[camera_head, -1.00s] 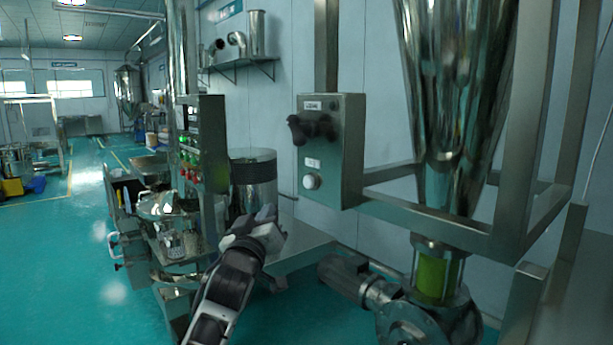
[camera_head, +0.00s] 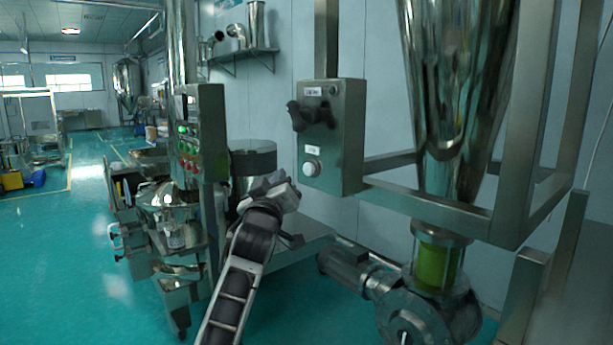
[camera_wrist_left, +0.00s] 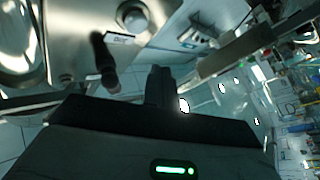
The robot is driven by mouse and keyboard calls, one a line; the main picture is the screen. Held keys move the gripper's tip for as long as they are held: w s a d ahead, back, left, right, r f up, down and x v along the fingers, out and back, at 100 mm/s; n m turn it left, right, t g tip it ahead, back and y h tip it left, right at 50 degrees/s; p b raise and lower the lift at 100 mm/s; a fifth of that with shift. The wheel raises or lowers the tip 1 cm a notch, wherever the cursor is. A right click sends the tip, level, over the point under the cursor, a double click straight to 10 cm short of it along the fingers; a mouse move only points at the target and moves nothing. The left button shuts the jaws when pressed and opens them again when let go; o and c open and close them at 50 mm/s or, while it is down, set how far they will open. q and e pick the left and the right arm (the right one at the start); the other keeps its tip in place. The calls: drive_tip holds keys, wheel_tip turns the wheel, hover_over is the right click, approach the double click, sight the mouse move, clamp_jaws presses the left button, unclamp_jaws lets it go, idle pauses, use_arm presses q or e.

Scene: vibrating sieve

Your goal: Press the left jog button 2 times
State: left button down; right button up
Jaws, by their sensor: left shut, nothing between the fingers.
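A steel control box (camera_head: 338,135) hangs on a post at the centre of the head view. It carries a black knob (camera_head: 308,115) and, below it, a round white button (camera_head: 312,168) under a small label too small to read. In the left wrist view the white button (camera_wrist_left: 132,17) is at the top and the black knob (camera_wrist_left: 105,62) is left of the fingers. My left gripper (camera_head: 282,186) is shut and empty, to the lower left of the white button and apart from it. Its shut fingers (camera_wrist_left: 159,86) also show in the left wrist view. My right gripper is out of view.
A panel with green and red buttons (camera_head: 201,132) stands to the left, behind my left arm. A steel hopper (camera_head: 455,90) and its frame (camera_head: 440,213) stand right of the box. A valve and motor (camera_head: 350,271) sit below. Open floor lies at the left.

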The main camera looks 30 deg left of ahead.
sight(309, 169)
use_arm(q)
drive_tip(key=shift+w+d+b, duration=0.25)
drive_tip(key=shift+w, duration=0.4)
drive_tip(key=shift+w+d+b, duration=0.2)
drive_tip(key=shift+w+d, duration=0.1)
drive_tip(key=shift+w, duration=0.3)
drive_tip(key=shift+w+d+b, duration=0.25)
drive_tip(key=shift+w, duration=0.4)
idle(0.6)
drive_tip(key=shift+w+d, duration=0.2)
drive_tip(key=shift+w, duration=0.2)
drive_tip(key=shift+w+d+b, duration=0.2)
drive_tip(key=shift+w+b, duration=0.25)
drive_tip(key=shift+b, duration=0.05)
idle(0.6)
idle(0.3)
drive_tip(key=shift+s+a+p, duration=0.35)
drive_tip(key=shift+s+p, duration=0.2)
drive_tip(key=shift+s, duration=0.3)
